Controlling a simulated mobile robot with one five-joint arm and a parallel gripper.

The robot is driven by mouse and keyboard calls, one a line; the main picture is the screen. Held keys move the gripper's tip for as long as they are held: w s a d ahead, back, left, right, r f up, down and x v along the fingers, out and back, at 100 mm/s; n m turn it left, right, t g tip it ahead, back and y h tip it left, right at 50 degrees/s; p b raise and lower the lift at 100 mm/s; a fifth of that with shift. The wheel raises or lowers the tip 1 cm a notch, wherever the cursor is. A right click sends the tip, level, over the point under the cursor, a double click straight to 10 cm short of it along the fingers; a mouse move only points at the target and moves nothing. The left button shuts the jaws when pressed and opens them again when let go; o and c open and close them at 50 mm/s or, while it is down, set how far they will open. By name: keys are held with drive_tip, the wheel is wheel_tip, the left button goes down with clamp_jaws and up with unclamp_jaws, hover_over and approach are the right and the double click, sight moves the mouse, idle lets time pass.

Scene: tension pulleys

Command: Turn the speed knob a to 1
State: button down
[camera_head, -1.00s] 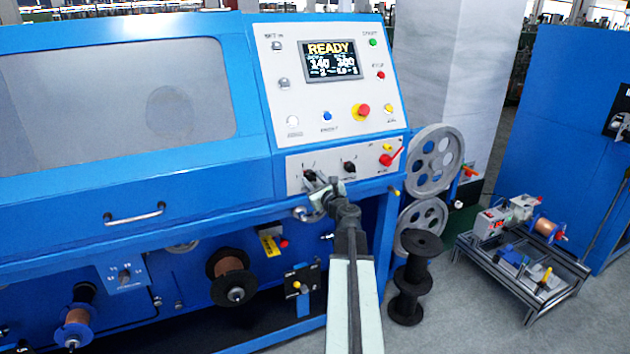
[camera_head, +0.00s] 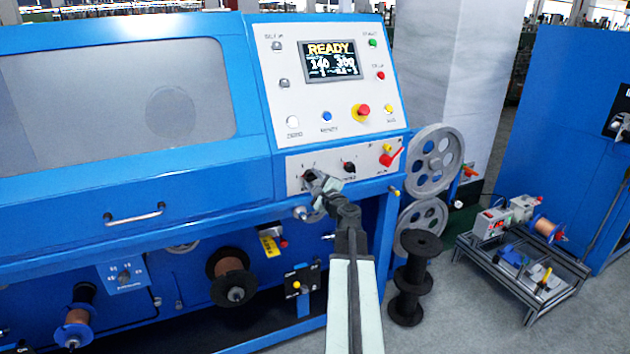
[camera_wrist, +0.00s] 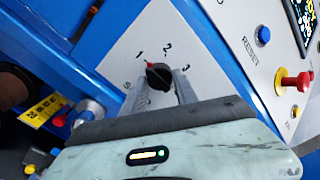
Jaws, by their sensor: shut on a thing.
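The speed knob a (camera_head: 308,175) is the left black knob on the lower strip of the control panel. In the wrist view the knob (camera_wrist: 159,76) is dark, with a small red mark on its upper left side towards the printed 1. The 2 stands above it and the 3 to its right. My gripper (camera_head: 316,184) is at this knob. In the wrist view my gripper (camera_wrist: 161,84) has one finger on each side of the knob and is shut on it. The gripper covers part of the knob in the head view.
A second black knob (camera_head: 348,168) and a red lever (camera_head: 391,160) sit to the right on the same strip. Above are the READY screen (camera_head: 332,60), a red emergency button (camera_head: 363,111) and several small buttons. A blue rail runs below the strip.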

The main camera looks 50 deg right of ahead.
idle(0.4)
drive_tip(key=c, duration=0.9)
unclamp_jaws()
drive_tip(key=shift+c, duration=0.2)
drive_tip(key=shift+s, duration=0.1)
drive_tip(key=v, duration=0.7)
drive_tip(key=shift+s, duration=0.3)
drive_tip(key=shift+a, duration=0.15)
